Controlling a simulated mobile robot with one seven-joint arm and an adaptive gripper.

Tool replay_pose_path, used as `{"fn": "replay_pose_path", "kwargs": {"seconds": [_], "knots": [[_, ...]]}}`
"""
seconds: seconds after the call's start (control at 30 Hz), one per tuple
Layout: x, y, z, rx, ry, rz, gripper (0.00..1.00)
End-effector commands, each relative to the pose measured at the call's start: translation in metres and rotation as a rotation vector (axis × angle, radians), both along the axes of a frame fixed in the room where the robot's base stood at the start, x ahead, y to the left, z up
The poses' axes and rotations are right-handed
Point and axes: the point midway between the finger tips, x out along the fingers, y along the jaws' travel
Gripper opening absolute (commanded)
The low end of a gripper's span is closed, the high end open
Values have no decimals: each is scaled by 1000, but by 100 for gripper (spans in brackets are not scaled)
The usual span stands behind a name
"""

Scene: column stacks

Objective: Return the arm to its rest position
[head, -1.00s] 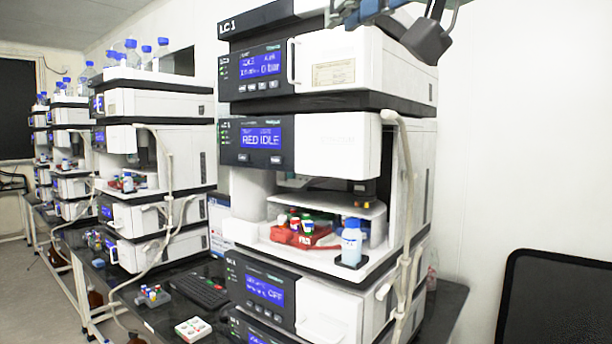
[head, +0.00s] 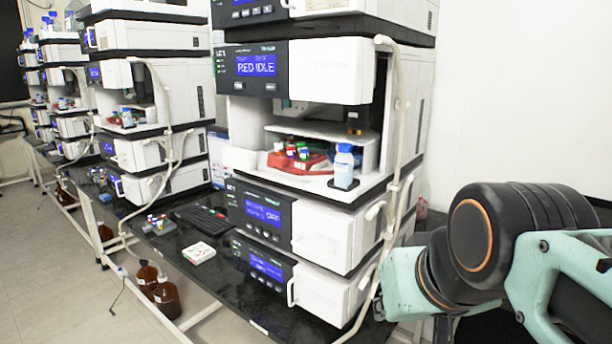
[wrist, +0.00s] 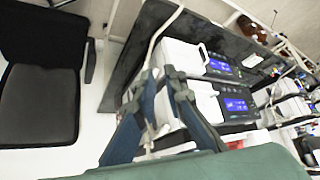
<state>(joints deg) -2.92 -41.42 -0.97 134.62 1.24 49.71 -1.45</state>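My arm (head: 480,245) shows in the head view at the lower right, with dark joints and pale teal links, in front of the right end of the bench. My gripper's fingers cannot be made out there. In the wrist view my gripper (wrist: 162,88) has its two dark fingers leaning toward each other, with a narrow gap between the tips. Part of the background shows through the gap, and nothing is held. The instrument stack (wrist: 190,60) lies behind the fingers in that view, turned sideways.
The near instrument stack (head: 330,75) stands on a dark bench (head: 215,270). A dark chair (wrist: 40,95) is left in the wrist view.

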Motion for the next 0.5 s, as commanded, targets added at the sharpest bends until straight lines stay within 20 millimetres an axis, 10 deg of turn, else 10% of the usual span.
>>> {"fn": "replay_pose_path", "kwargs": {"seconds": [0.13, 0.5], "knots": [[-45, -16, -74, -23, 159, -58, 11], [-44, -15, 23, -22, 157, -56, 11]]}}
